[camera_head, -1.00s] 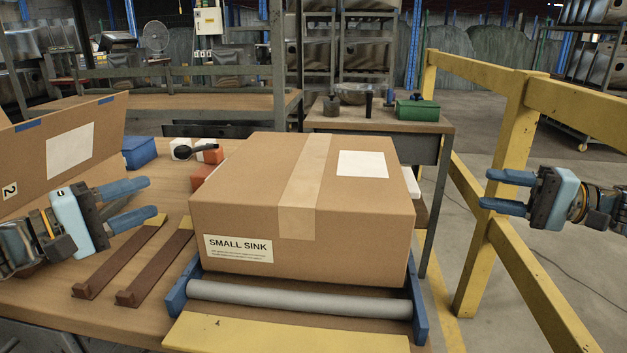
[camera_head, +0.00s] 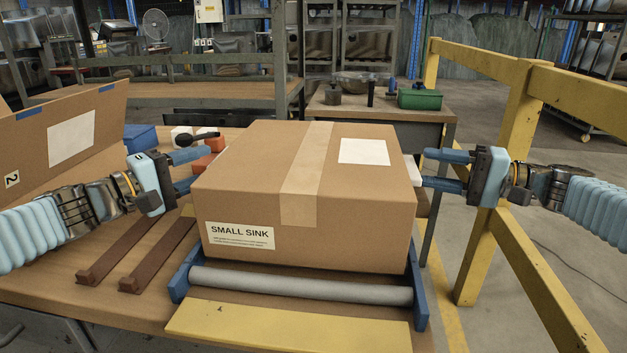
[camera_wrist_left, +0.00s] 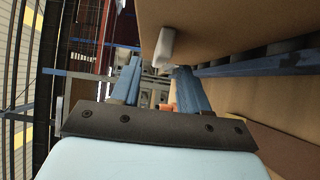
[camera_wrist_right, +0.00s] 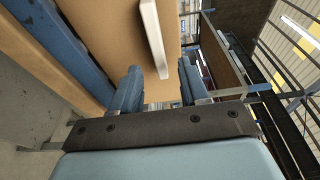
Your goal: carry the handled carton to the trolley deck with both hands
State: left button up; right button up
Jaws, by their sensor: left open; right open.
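The carton (camera_head: 250,200), brown with a tape strip and a "SMALL SINK" label, sits upright on a blue-framed roller stand. A white handle (camera_head: 412,170) sticks out of its right side. My left gripper (camera_head: 198,168) is open at the carton's left side, fingers pointing at it. In the left wrist view a white handle (camera_wrist_left: 163,48) stands out from the carton just beyond the fingers. My right gripper (camera_head: 432,170) is open at the right side, its fingertips close to the handle. The right wrist view shows that white handle (camera_wrist_right: 153,38) beyond the fingers. I cannot tell whether either gripper touches. I cannot identify the trolley deck.
A grey roller (camera_head: 300,286) and a yellow plate (camera_head: 285,328) lie in front of the carton. An open box (camera_head: 60,140) stands at the left. A yellow railing (camera_head: 520,110) runs along the right, behind my right arm. A green box (camera_head: 419,99) is on the back table.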

pick_arm(q)
jog(key=x, duration=0.3)
jog(key=shift+w+d, duration=0.1)
pick_arm(e)
jog(key=x, duration=0.3)
jog(key=shift+a, duration=0.15)
pick_arm(q)
grip_shut()
pick_arm(e)
grip_shut()
pick_arm(q)
jog(key=shift+f, duration=0.1)
dwell(0.6)
